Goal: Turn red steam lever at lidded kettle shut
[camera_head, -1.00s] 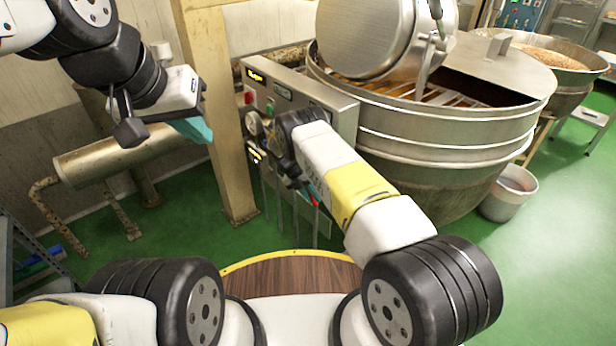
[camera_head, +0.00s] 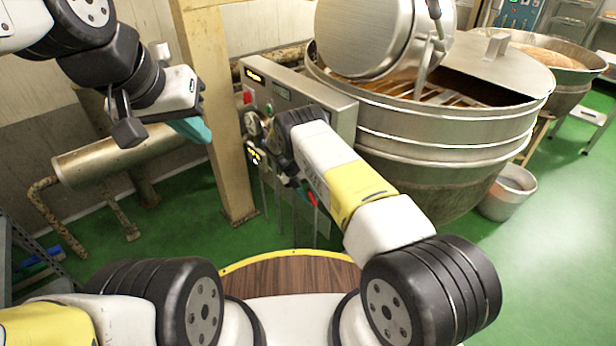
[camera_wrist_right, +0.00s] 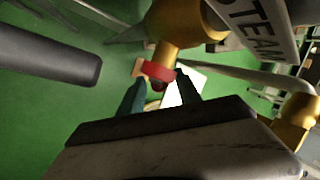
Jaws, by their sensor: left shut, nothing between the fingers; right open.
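The red steam lever (camera_wrist_right: 157,71) shows in the right wrist view beside a yellow valve body (camera_wrist_right: 180,28). My right gripper (camera_wrist_right: 160,92) is open, its two teal fingers near the lever's red end, one on each side in the picture; I cannot tell whether they touch it. In the head view a small red part of the lever (camera_head: 312,199) shows just beside my right wrist, and my arm hides most of the valve. The lidded kettle (camera_head: 440,150) stands behind my right arm. My left gripper (camera_head: 190,128) is shut and empty, raised at the left.
A steel control box (camera_head: 335,105) with buttons stands beside the kettle. A post (camera_head: 212,110) and a rusty horizontal tank (camera_head: 110,160) are near my left gripper. In the right wrist view a STEAM sign (camera_wrist_right: 258,30) is close at the upper right. A bucket (camera_head: 508,190) stands right of the kettle.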

